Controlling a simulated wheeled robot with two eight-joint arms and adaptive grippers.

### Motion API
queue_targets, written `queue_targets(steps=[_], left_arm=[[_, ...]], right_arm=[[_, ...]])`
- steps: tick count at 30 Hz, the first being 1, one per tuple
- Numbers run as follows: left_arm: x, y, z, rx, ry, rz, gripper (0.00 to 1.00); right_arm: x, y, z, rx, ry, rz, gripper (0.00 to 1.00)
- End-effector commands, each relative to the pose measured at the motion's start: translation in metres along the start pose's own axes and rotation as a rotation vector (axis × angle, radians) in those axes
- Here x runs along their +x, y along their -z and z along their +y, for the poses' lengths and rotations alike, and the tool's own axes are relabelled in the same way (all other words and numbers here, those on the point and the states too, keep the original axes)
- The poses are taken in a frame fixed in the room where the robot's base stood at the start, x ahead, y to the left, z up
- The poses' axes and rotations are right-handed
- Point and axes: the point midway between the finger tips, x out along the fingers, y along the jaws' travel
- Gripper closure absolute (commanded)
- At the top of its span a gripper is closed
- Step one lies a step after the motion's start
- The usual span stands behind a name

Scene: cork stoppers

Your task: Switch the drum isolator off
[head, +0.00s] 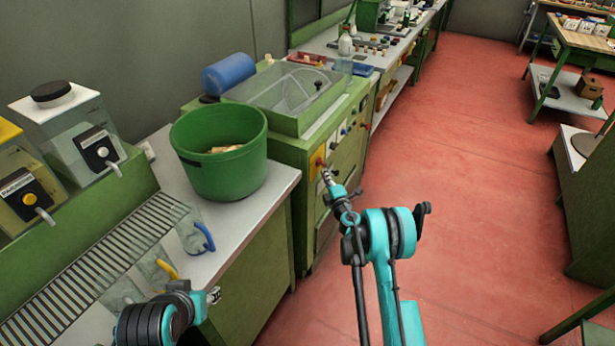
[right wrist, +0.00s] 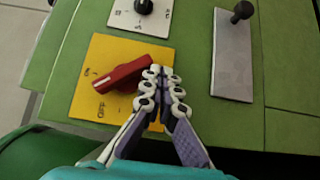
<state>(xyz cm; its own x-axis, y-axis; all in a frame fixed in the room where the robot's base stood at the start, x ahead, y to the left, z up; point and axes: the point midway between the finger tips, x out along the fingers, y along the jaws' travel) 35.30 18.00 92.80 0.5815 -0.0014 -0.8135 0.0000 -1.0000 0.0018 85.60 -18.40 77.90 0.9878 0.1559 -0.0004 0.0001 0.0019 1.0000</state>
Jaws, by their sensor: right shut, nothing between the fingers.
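The drum isolator is a red rotary handle (right wrist: 118,77) on a yellow plate (right wrist: 88,104), set in a green machine's front panel. In the right wrist view the handle lies slanted, between the plate's marks; lettering near the plate's lower edge seems to read OFF. In the head view the yellow plate (head: 317,160) is partly behind my right gripper (head: 326,174). The right gripper (right wrist: 164,76) is shut and empty, its fingertips beside the handle's right end; contact is unclear. My left gripper (head: 214,296) is low over the bench front, its fingers too small to judge.
A dial on a white plate (right wrist: 140,14) and a black-knobbed lever on a grey plate (right wrist: 233,60) are near the isolator. A green bucket (head: 222,178) stands on the left bench, with jugs (head: 192,236) by the drain grille.

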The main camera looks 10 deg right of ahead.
Motion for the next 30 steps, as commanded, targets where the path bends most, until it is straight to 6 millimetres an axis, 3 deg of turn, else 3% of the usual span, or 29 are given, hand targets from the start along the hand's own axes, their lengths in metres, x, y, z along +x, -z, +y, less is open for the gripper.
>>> queue_targets(steps=[6, 30], left_arm=[[0.0000, 0.0000, 0.0000, 0.000, 0.000, 0.000, 0.60], [0.0000, 0.0000, 0.0000, 0.000, 0.000, 0.000, 0.60]], right_arm=[[0.0004, -0.0145, -0.0008, 0.000, 0.000, 0.000, 1.00], [0.0009, -0.0143, -0.0007, 0.000, 0.000, 0.001, 1.00]])
